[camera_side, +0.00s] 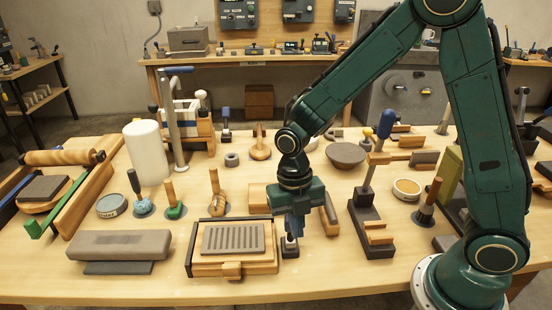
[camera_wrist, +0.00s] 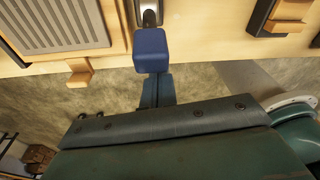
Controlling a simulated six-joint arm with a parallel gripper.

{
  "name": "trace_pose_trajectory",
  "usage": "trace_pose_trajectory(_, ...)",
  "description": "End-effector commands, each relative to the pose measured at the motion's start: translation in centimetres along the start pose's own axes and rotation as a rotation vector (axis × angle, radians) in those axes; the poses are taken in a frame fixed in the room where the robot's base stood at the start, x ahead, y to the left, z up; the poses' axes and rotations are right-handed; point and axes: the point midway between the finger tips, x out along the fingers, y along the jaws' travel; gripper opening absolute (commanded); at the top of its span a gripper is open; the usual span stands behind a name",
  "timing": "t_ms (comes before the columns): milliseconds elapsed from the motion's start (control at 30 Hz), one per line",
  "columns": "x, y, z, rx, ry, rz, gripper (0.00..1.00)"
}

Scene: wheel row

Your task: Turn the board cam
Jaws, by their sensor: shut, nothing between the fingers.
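My gripper (camera_side: 294,232) is shut and points down at the front of the table, just right of the ribbed board. In the wrist view its blue fingertips (camera_wrist: 151,50) are together with nothing between them. Right at the fingertips is a small dark block with a pale metal top (camera_side: 290,246); it also shows in the wrist view (camera_wrist: 149,12), partly cut off by the frame edge and the fingers. It may be the board cam, but I cannot tell for sure. Whether the fingers touch it is unclear.
A wooden board with a grey ribbed plate (camera_side: 233,239) lies just left of my gripper. A dark stand with wooden steps (camera_side: 371,226) is to the right. Grey slabs (camera_side: 118,245) lie at the front left. Several handled tools and a bowl (camera_side: 345,154) crowd the space behind.

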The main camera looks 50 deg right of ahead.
Motion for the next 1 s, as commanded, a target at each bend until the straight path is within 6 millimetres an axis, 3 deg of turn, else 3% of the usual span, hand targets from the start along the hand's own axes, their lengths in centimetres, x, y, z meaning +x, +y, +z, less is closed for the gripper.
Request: trace_pose_trajectory(1000, -1.6, -1.3, 6.1, -0.033, 0.52, 0.097, 0.0)
